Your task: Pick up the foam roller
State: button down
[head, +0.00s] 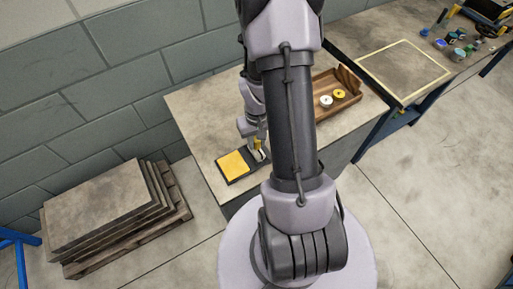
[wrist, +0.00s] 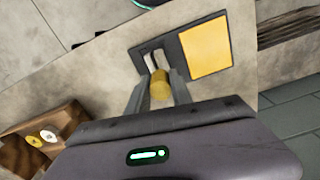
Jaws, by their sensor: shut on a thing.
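The foam roller, with a yellow part (wrist: 159,88) and a pale part (wrist: 153,60), is between the fingers of my gripper (wrist: 158,76) in the wrist view. My gripper is shut on the yellow part. The pale part lies over the dark section of a black tray (wrist: 224,20) that holds a yellow pad (wrist: 206,47). In the head view the roller (head: 260,155) shows beside the yellow pad (head: 237,164), partly hidden by my gripper (head: 257,144). I cannot tell whether the roller touches the tray.
The tray is near the front left corner of a worktop (head: 195,108). A wooden tray (head: 345,102) with a white roll (head: 326,101) and a yellow roll (head: 339,94) stands farther back. Stacked slabs (head: 95,205) lie on a pallet at left. Another bench (head: 405,70) is at right.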

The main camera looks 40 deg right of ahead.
jog(key=shift+r, duration=0.5)
jog(key=r, duration=0.1)
jog(key=r+p, duration=0.1)
jog(key=r, duration=0.1)
jog(key=shift+s+d+p, duration=0.2)
jog(key=shift+d+p, duration=0.1)
jog(key=shift+d, duration=0.05)
jog(key=s+d+p, duration=0.1)
jog(key=s+d, duration=0.2)
jog(key=d, duration=0.4)
jog(key=s+d+r+p, duration=0.1)
jog(key=s+d, duration=0.2)
jog(key=d, duration=0.3)
jog(key=shift+s+d, duration=0.25)
jog(key=shift+d, duration=0.15)
